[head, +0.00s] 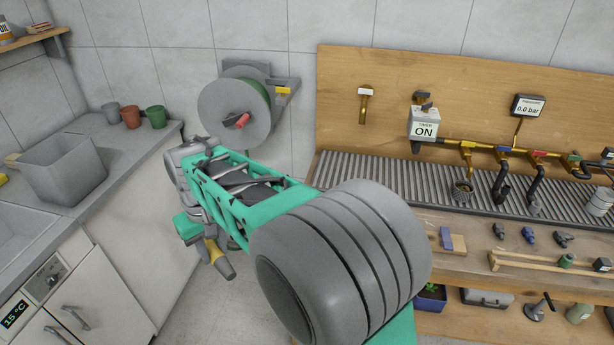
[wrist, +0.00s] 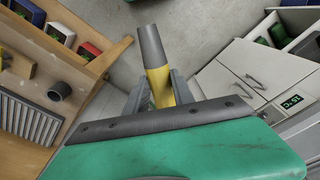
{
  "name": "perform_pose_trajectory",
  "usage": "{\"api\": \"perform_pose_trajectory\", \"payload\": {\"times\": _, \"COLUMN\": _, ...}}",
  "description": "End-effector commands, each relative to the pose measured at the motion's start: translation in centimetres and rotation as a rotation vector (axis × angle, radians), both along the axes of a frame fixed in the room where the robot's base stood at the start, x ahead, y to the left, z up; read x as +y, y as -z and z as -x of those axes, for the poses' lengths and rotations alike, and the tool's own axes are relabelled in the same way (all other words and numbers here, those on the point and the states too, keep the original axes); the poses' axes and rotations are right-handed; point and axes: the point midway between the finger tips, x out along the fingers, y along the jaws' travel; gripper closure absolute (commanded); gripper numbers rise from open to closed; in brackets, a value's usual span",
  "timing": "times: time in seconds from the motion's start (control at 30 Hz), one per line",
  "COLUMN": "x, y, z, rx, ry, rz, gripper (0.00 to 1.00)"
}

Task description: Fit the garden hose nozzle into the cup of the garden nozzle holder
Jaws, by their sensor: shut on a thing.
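The garden hose nozzle, yellow with a grey tapered end, shows in the head view (head: 217,260) and in the wrist view (wrist: 153,52). My gripper is shut on its yellow part, in the head view (head: 207,238) and in the wrist view (wrist: 161,92). The nozzle points away from the gripper, its grey end free over the floor. A dark round open cup (wrist: 59,91) stands on the wooden bench at the left of the wrist view. It looks like the nozzle holder's cup, apart from the nozzle. I cannot make it out in the head view, where my arm covers part of the bench.
A hose reel (head: 235,112) hangs on the wall behind my gripper. The left counter (head: 100,155) carries a grey bin (head: 65,170) and small pots. The wooden bench (head: 480,232) with a drain grate (head: 400,182) stands right. Open floor (wrist: 195,30) lies between bench and cabinets.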

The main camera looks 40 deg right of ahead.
Motion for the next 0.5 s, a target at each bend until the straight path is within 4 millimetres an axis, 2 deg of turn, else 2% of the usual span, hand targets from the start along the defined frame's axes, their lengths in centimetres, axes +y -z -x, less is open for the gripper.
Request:
{"api": "perform_pose_trajectory", "payload": {"times": 0.03, "x": -1.5, "y": 2.5, "z": -1.3, "rx": -0.043, "ry": 0.004, "rz": 0.0, "gripper": 1.0}}
{"api": "perform_pose_trajectory", "payload": {"times": 0.17, "x": -6.5, "y": 5.9, "z": -5.6, "rx": -0.254, "ry": -0.012, "rz": -0.005, "gripper": 1.0}}
{"api": "perform_pose_trajectory", "payload": {"times": 0.2, "x": -8.4, "y": 6.7, "z": -6.9, "rx": -0.342, "ry": -0.017, "rz": -0.009, "gripper": 1.0}}
{"api": "perform_pose_trajectory", "payload": {"times": 0.33, "x": -14.3, "y": 7.7, "z": -9.8, "rx": -0.649, "ry": -0.028, "rz": -0.022, "gripper": 1.0}}
{"api": "perform_pose_trajectory", "payload": {"times": 0.47, "x": -20.4, "y": 7.5, "z": -10.8, "rx": -0.949, "ry": -0.012, "rz": -0.026, "gripper": 1.0}}
{"api": "perform_pose_trajectory", "payload": {"times": 0.5, "x": -22.5, "y": 7.3, "z": -10.7, "rx": -1.041, "ry": -0.002, "rz": -0.024, "gripper": 1.0}}
